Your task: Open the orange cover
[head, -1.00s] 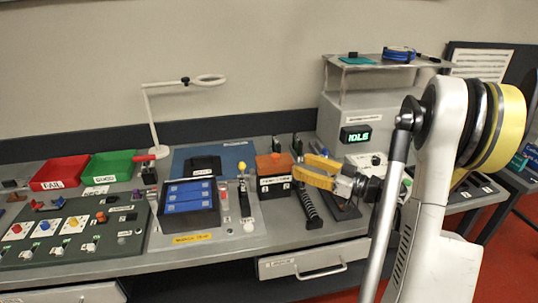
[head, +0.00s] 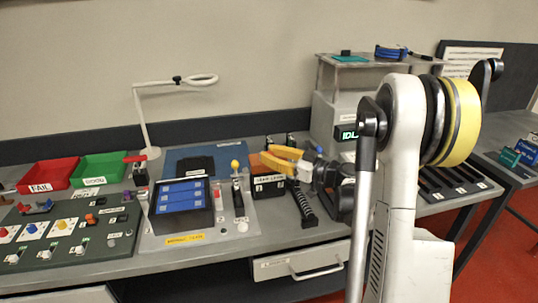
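The orange cover (head: 256,161) sits on a dark box (head: 268,186) with a white label, near the middle of the bench. My gripper (head: 268,156), with yellow fingers, comes from the right and overlaps the cover in the head view. The fingers hide much of the cover's right side. The fingertips are at or just above the cover, and I cannot tell whether they touch it. How far apart they are now is unclear. The cover appears to lie down on its box.
A panel with a blue screen (head: 181,196) and a yellow-knobbed lever (head: 237,175) stand left of the box. A black ribbed strip (head: 303,205) lies right of it. Red (head: 48,174) and green (head: 98,168) trays and a lamp (head: 145,120) are farther left.

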